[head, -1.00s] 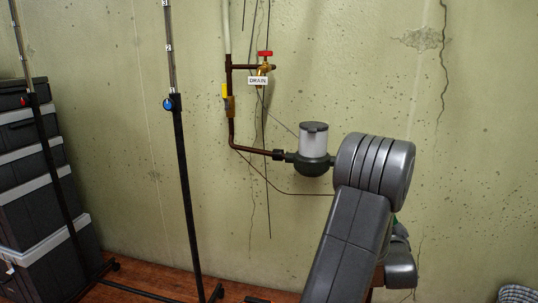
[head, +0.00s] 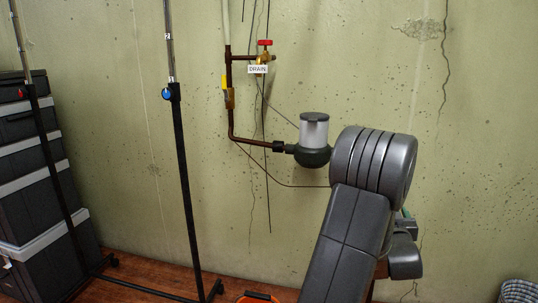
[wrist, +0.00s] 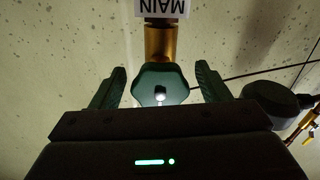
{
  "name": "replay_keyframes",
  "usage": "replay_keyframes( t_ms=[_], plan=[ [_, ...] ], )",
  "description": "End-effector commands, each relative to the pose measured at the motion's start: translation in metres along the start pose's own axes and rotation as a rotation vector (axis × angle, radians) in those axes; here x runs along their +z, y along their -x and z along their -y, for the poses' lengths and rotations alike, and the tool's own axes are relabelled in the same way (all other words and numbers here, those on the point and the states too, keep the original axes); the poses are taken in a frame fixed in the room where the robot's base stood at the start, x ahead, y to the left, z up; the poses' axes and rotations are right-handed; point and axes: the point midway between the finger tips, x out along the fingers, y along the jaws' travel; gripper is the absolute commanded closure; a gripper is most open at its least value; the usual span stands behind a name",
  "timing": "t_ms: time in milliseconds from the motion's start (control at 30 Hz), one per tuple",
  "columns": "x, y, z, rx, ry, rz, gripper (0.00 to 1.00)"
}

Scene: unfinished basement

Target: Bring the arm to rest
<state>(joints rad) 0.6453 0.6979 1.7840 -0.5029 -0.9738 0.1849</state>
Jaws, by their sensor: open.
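In the wrist view, my gripper (wrist: 161,76) is open, with one dark green finger on each side of a dark green valve knob (wrist: 150,82). A gap shows between the knob and each finger. The knob sits below a brass fitting (wrist: 160,42) with a label reading MAIN, upside down in this view.
A pipe with a red-handled drain valve (head: 265,43) and a clear-topped filter bowl (head: 314,135) is left of my arm. A black stand (head: 185,170) and stacked grey cases (head: 38,215) are at the left. An orange bucket (head: 258,298) shows at the bottom edge.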

Motion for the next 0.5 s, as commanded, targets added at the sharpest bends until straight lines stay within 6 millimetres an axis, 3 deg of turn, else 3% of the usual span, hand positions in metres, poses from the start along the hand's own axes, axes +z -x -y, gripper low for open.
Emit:
replay_keyframes(
  t_ms=[200,500],
  plan=[
    [0.0005,0.0000,-0.0009,0.001,0.124,0.000,0.30],
    [-0.0002,0.0000,-0.0012,0.001,0.172,0.000,0.30]
  ],
)
